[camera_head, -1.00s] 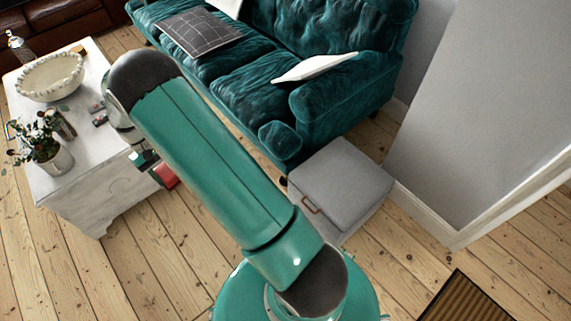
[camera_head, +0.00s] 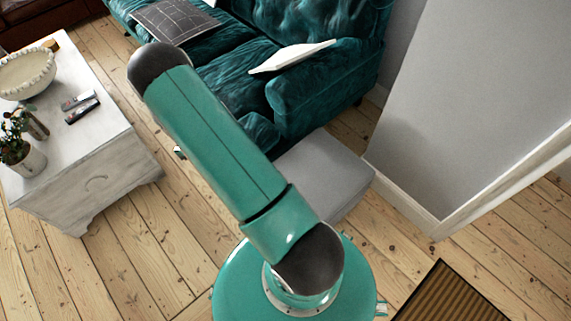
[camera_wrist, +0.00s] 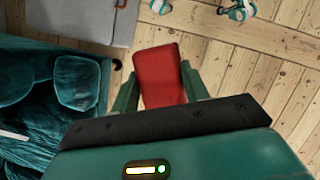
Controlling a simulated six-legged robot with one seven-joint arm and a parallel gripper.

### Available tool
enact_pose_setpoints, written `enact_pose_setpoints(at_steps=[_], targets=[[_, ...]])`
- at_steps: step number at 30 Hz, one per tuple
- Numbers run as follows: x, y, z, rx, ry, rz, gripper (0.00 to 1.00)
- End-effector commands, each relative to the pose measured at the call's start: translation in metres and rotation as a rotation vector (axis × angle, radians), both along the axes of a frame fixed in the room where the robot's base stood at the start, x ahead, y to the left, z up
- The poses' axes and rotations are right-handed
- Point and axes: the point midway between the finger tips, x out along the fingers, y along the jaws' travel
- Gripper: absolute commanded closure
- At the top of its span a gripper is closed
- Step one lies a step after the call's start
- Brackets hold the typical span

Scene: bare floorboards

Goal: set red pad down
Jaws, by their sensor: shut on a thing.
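The red pad (camera_wrist: 160,72) shows in the wrist view, upright in the picture between the two green fingers of my gripper (camera_wrist: 160,84). My gripper is shut on the pad, with a finger against each side. Bare floorboards show around and beyond the pad; its height above them is hard to judge. In the head view the pad is hidden behind my arm, and only a small bit of my gripper end peeks out beside the arm's left edge.
A white table (camera_head: 95,185) with a bowl, remotes and a plant stands at left. A teal sofa (camera_head: 325,85) stands behind, also at left in the wrist view. A grey ottoman (camera_head: 335,165) is close to my base. Floorboards (camera_head: 160,240) are clear between table and base.

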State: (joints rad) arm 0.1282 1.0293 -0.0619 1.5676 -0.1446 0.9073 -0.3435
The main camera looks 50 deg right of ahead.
Motion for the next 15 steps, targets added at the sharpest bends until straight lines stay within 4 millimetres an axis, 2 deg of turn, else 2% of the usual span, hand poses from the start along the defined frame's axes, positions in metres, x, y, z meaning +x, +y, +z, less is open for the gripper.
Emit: enact_pose_setpoints(at_steps=[1, 6, 12, 15], targets=[[-0.014, -0.024, -0.019, -0.001, 0.006, 0.055, 0.76], [-0.059, -0.095, -0.068, 0.0, 0.007, 0.311, 0.76], [-0.128, -0.162, -0.108, 0.002, 0.011, 0.652, 0.76], [-0.16, -0.183, -0.119, 0.003, 0.012, 0.803, 0.76]])
